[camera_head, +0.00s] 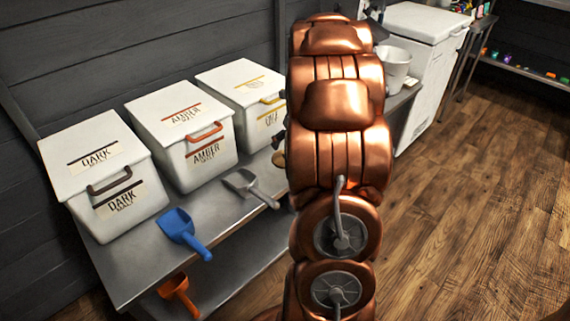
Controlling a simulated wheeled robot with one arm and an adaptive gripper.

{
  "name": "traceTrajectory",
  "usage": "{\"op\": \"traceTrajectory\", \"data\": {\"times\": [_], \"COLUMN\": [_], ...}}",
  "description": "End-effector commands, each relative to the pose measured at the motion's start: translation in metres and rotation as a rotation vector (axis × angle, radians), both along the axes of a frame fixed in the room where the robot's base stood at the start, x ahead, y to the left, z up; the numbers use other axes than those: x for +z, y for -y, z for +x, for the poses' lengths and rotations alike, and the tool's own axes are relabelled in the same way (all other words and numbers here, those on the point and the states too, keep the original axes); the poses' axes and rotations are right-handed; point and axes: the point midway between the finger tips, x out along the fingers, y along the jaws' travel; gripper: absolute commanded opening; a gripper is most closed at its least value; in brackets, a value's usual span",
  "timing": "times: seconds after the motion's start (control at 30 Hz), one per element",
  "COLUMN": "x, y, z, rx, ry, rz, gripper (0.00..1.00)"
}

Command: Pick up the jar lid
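A small tan, rounded thing (278,159) shows at the left edge of my copper arm, on the metal table. It may be the jar lid, but my arm hides part of it and I cannot be sure. My arm stands upright across the middle of the view. A small dark piece just above the tan thing may be part of my gripper (279,139). The rest of the gripper is hidden behind the arm, so its fingers and anything between them cannot be made out.
Three white lidded bins, dark (75,165), amber (165,120) and a third (235,80), stand along the wall. A blue scoop (180,228) and a grey scoop (245,184) lie on the table (135,270). An orange scoop (178,292) is below. A white bucket (397,68) stands behind my arm. Floor at right is clear.

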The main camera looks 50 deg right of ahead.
Motion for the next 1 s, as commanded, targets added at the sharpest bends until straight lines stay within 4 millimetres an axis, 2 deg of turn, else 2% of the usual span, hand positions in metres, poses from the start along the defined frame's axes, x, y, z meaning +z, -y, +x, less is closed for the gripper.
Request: {"op": "traceTrajectory", "data": {"times": [0.2,0.37,0.67,0.97,1.0], "x": [-0.02,-0.03,-0.067,-0.07,-0.07], "y": [0.0,0.0,0.001,0.002,0.002], "z": [0.008,0.01,0.021,0.023,0.023], "rx": [0.001,0.0,0.002,0.002,0.002], "ry": [-0.001,-0.002,-0.001,-0.001,-0.002], "rz": [0.004,0.004,0.003,0.002,0.002], "gripper": [1.0,1.0,1.0,1.0,0.96]}}
